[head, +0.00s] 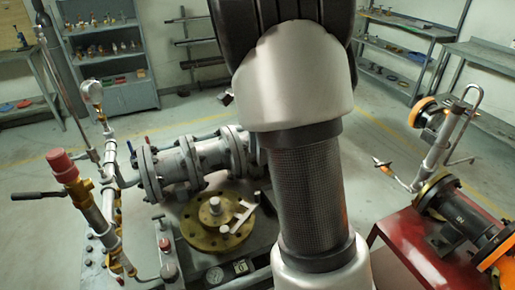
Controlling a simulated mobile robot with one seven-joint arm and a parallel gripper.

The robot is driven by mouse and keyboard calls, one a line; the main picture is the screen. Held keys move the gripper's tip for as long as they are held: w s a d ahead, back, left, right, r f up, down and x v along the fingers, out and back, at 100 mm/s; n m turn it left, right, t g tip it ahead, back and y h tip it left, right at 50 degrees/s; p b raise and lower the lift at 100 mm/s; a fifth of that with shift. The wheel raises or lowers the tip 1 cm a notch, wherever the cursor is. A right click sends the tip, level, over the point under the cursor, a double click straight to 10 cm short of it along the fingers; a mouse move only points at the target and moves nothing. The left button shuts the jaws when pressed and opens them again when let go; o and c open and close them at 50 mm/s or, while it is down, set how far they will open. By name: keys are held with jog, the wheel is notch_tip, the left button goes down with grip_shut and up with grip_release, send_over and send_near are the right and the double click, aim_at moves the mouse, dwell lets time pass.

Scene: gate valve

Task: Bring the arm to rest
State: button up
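My arm (308,185) rises through the middle of the head view, with a bare metal elbow and dark links at the top. My gripper cannot be made out; the arm hides what lies behind it. A small dark and pale piece (226,97) shows at the left of the elbow, and I cannot tell what it is. A grey flanged valve body (209,155) lies left of the arm, its right end hidden. In front of it is a round brass flange (200,238) with a central stud. A pale bracket-like piece (238,215) lies on the flange.
A pipe stand with a red-capped valve (62,165) and a gauge (91,90) stands at the left. A red bench (415,262) with orange and black pipework is at the right. Shelves (112,85) line the back. Open floor (375,130) lies right of the arm.

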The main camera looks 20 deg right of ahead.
dwell(0.3)
jog(key=s+a+r+n+t+p, duration=0.1)
jog(key=s+a+r+n+t, duration=0.1)
jog(key=s+n, duration=0.4)
jog(key=s+a+r+n+t+p, duration=0.1)
jog(key=s+a+r+n, duration=0.4)
jog(key=s+r+n, duration=0.1)
jog(key=s+a+r+n+t+p, duration=0.1)
jog(key=s+a+r+n+t, duration=0.1)
jog(key=s+r+n, duration=0.3)
jog(key=s+a+n, duration=0.1)
jog(key=s, duration=0.3)
jog(key=shift+a+r+t, duration=0.3)
jog(key=shift+r, duration=0.05)
